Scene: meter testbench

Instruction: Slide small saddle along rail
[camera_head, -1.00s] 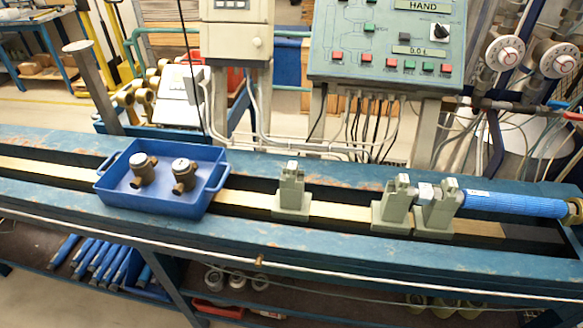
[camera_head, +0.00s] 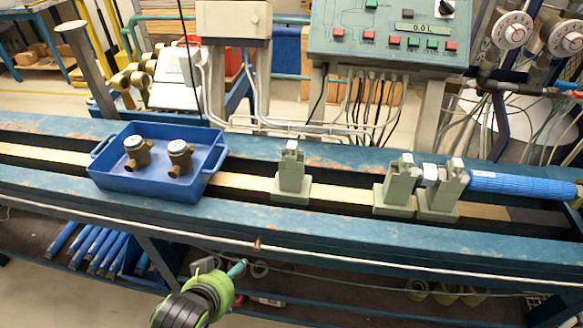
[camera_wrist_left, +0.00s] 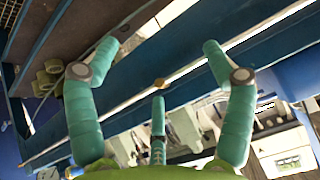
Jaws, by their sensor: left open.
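Three grey-green saddles stand upright on the pale rail (camera_head: 335,193) of the blue bench. One saddle (camera_head: 291,172) stands alone near the middle; it looks the smallest. My left gripper (camera_head: 238,268) is at the bottom, in front of the bench and apart from the saddles. In the left wrist view its teal fingers (camera_wrist_left: 160,55) are spread and empty. Grey saddle shapes (camera_wrist_left: 190,125) show partly behind the fingers there.
A blue tray (camera_head: 108,178) with two brass meters (camera_head: 138,153) sits on the bench left of the lone saddle. A blue cylinder (camera_head: 525,186) extends right from the right saddle. The rail is bare between the lone saddle and the pair. A control panel (camera_head: 390,38) stands behind.

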